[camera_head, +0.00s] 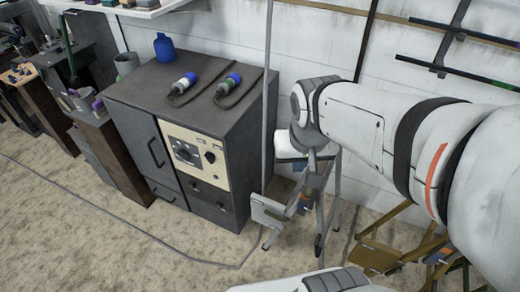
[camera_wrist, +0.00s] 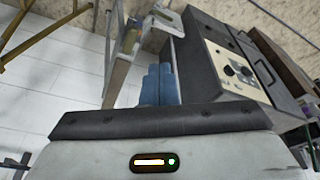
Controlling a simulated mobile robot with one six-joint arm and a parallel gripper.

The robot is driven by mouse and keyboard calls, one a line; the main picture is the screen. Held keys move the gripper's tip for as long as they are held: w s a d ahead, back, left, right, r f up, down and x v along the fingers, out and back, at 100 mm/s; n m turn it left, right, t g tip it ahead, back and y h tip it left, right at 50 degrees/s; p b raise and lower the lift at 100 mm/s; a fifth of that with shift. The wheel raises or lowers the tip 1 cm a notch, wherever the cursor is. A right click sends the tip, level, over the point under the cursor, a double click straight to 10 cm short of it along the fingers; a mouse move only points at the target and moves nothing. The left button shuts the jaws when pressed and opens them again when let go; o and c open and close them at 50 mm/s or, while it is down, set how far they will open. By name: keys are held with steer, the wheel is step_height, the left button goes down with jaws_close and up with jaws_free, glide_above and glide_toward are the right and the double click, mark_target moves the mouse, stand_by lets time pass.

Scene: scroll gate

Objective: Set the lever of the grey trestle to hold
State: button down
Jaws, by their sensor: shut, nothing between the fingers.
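The grey trestle (camera_head: 322,205) stands on the floor right of the dark cabinet, with thin splayed legs and a pale plate (camera_head: 268,212) low at its left. The lever's setting cannot be read. My gripper (camera_wrist: 159,82) has its blue fingers together and empty; it hangs by the trestle's top in the head view (camera_head: 293,164).
The dark cabinet (camera_head: 150,110) with a cream control panel (camera_head: 195,157) stands close on the left. A yellow trestle (camera_head: 385,257) stands to the right. A white wall (camera_head: 320,40) is behind. Sandy floor (camera_head: 110,235) is open in front, crossed by a thin cable.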

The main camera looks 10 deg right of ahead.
steer(key=w+f+m+b, duration=0.2)
steer(key=w+f+b, duration=0.3)
steer(key=f, duration=0.8)
steer(key=w+f+m+b, duration=0.2)
steer(key=w+f+b, duration=0.3)
steer(key=f+b, duration=0.6)
steer(key=w+a+f+m+h+b, duration=0.1)
steer(key=w+f+b, duration=0.4)
steer(key=f, duration=1)
steer(key=b, duration=0.3)
steer(key=shift+w+m+b, duration=0.3)
steer(key=shift+m+b, duration=0.05)
steer(key=shift+m, duration=0.05)
steer(key=b, duration=0.5)
glide_above(271, 216)
steer(key=f, duration=1.2)
steer(key=shift+s+d, duration=0.1)
steer(key=shift+d, duration=0.15)
steer(key=shift+a+f+b, duration=0.1)
steer(key=shift+f+b, duration=0.35)
steer(key=shift+f, duration=0.3)
steer(key=shift+a, duration=0.1)
